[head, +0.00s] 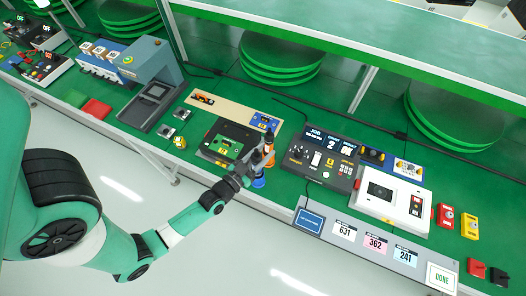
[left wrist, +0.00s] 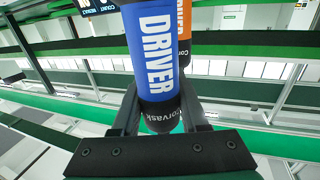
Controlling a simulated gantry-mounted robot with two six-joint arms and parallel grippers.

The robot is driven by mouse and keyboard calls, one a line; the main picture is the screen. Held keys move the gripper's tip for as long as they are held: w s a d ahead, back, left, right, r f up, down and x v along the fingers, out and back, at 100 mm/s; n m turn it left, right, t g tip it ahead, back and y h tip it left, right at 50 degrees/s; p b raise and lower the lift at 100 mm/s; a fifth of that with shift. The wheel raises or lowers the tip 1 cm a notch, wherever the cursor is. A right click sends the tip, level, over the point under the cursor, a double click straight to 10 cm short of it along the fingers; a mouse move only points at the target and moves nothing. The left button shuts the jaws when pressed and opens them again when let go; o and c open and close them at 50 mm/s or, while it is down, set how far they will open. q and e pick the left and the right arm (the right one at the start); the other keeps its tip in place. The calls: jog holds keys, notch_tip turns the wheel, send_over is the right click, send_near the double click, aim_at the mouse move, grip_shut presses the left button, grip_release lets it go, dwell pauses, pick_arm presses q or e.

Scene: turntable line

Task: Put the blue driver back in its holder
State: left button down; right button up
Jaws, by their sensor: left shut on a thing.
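The blue driver (left wrist: 155,55), marked DRIVER in white, stands between the fingers of my left gripper (left wrist: 158,112) in the left wrist view. The gripper is shut on its dark end. In the head view my left gripper (head: 246,170) is at the table's front edge, and the blue of the driver (head: 259,182) shows just beyond it. An orange driver (left wrist: 184,22) is close behind the blue one; it also shows in the head view (head: 269,150). The holder cannot be made out clearly around the drivers. My right gripper is not in view.
A black case with a green board (head: 224,147) lies left of the drivers. A dark control panel (head: 318,160) and a white device (head: 393,197) stand to the right. A sign strip (head: 335,243) runs along the front edge. Green round plates (head: 280,60) are stacked behind.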

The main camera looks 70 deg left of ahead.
pick_arm(q)
jog(key=shift+f+b, duration=0.9)
jog(key=shift+f, duration=0.1)
jog(key=shift+c, duration=2.2)
grip_release()
jog(key=shift+r, duration=0.1)
jog(key=shift+o, duration=0.4)
jog(key=p+v, duration=0.2)
jog(key=v, duration=0.9)
jog(key=shift+s, duration=0.3)
